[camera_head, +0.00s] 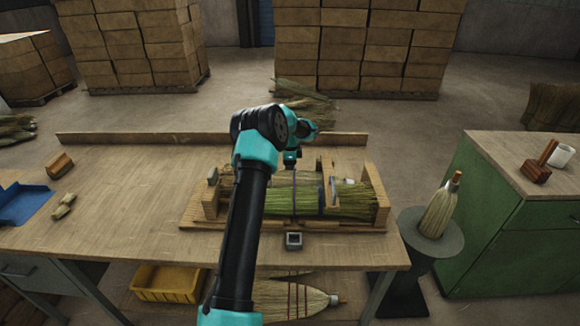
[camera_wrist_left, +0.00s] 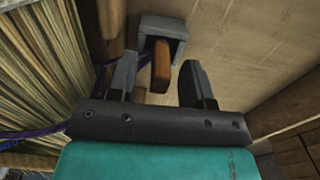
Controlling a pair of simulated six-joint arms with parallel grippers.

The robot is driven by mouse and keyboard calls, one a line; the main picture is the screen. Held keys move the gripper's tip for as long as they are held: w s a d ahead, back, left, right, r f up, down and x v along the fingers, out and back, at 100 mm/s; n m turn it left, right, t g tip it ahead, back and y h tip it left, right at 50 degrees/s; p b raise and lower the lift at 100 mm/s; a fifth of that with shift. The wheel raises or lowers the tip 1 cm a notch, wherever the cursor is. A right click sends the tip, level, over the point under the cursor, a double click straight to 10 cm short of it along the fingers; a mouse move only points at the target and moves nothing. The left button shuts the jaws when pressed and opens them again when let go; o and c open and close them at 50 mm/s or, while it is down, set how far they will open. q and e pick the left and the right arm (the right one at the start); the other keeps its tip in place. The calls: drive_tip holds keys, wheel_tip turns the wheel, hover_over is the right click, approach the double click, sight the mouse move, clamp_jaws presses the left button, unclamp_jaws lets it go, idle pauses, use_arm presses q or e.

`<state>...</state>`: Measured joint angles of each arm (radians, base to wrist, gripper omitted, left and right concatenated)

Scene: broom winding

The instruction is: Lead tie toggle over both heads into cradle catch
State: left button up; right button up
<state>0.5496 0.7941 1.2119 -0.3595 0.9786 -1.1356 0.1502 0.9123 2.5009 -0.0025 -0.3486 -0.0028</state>
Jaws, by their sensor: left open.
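My left gripper (camera_head: 291,160) hangs over the far side of the wooden cradle (camera_head: 210,207); my own arm partly covers the scene. In the left wrist view its two dark fingers (camera_wrist_left: 159,68) are apart. The brown wooden tie toggle (camera_wrist_left: 161,62) shows between them, ungripped, at the mouth of a grey bracket (camera_wrist_left: 175,25). Purple cord runs from the bracket toward the straw. Straw broom heads (camera_head: 348,203) lie in the cradle and show at left in the wrist view (camera_wrist_left: 45,60). A grey square catch (camera_head: 293,241) sits at the cradle's near side. My right gripper is out of view.
A finished-looking broom head (camera_head: 440,208) stands on a round stand at right, beside a green cabinet (camera_head: 500,225). The left-middle bench top is clear.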

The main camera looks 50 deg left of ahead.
use_arm(q)
wheel_tip(320, 180, up, 18)
drive_tip(key=shift+f, duration=0.25)
idle(0.4)
drive_tip(key=shift+w, duration=0.1)
idle(0.3)
